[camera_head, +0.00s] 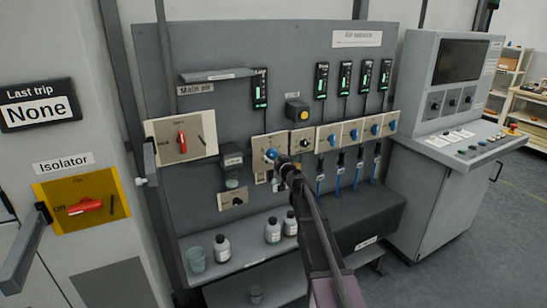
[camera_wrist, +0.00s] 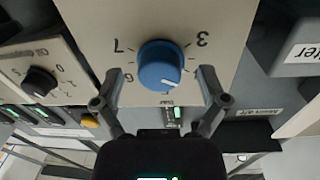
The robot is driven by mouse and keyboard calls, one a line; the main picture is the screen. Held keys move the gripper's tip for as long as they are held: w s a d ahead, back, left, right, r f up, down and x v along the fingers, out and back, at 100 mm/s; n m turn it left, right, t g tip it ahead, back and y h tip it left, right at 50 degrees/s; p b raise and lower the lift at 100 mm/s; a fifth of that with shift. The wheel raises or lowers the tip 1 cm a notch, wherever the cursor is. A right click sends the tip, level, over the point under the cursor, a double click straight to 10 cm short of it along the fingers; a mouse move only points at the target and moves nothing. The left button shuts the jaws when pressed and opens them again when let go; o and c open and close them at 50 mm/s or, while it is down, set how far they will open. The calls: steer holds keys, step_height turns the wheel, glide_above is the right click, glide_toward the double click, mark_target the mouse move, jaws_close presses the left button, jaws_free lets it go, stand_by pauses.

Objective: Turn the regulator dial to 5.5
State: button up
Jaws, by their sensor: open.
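The regulator dial is a blue round knob (camera_wrist: 160,66) on a beige plate (camera_wrist: 215,25), seen up close in the wrist view. The digits 7, 3 and one like a 6 show around it; the scale is turned in this view. I cannot read the dial's setting. In the wrist view my gripper (camera_wrist: 161,101) is open, with one finger to the left and one to the right of the knob, no contact visible.
A smaller black dial (camera_wrist: 40,82) is beside it. Several blue-knobbed plates continue right along the panel (camera_head: 225,60). Bottles (camera_head: 222,248) stand on the shelf below. A yellow isolator plate (camera_head: 82,198) is at left, a grey console (camera_head: 440,110) at right.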

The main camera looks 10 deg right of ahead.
steer(key=shift+w+a, duration=0.15)
steer(key=shift+w, duration=0.4)
steer(key=c, duration=1.2)
steer(key=shift+o, duration=0.2)
